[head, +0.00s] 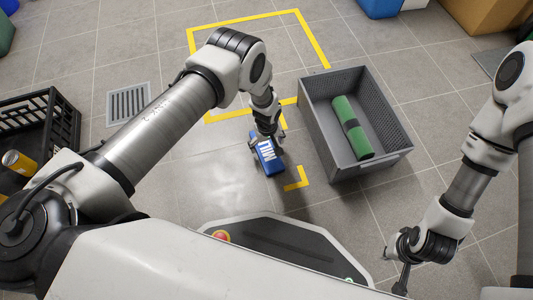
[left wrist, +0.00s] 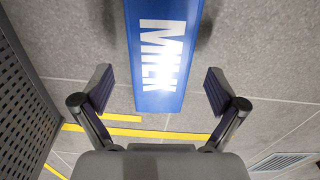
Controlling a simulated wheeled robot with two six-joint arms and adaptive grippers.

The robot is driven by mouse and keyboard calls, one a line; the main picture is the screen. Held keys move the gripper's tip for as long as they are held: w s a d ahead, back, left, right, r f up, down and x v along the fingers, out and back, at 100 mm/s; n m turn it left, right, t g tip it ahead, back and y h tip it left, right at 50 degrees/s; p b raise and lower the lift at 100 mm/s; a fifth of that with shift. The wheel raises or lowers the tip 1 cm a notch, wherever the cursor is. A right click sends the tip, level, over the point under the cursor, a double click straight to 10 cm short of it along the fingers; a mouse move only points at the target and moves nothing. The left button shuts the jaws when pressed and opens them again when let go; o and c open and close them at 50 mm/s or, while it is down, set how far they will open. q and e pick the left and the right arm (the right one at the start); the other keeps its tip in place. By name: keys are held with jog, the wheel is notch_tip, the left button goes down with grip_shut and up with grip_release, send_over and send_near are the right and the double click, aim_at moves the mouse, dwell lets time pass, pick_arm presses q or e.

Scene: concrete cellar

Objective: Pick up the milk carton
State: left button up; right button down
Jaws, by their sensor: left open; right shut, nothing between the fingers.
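The blue milk carton (head: 267,158) with white "MILK" lettering is on the tiled floor, left of the grey crate. My left gripper (head: 267,137) is over its far end in the head view. In the left wrist view the carton (left wrist: 160,55) reaches in from the top edge, and my left gripper (left wrist: 159,90) is open with one finger on each side of it and gaps on both sides. My right gripper (head: 396,270) is at the lower right of the head view, shut and empty, away from the carton.
The grey crate (head: 341,172) holds a rolled green mat (head: 352,128) and stands close to the carton's right. A black crate (head: 68,118) with a yellow can (head: 18,162) stands at the left. Yellow tape (head: 315,40) marks the floor. A floor drain (head: 128,104) lies at the left.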

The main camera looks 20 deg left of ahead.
aim_at(267, 151)
pick_arm(q)
notch_tip(267, 151, down, 3)
jog(key=shift+r+b, duration=0.1)
jog(key=shift+b, duration=0.25)
jog(key=shift+r, duration=0.1)
jog(key=c, duration=1.2)
jog(key=shift+r, duration=0.1)
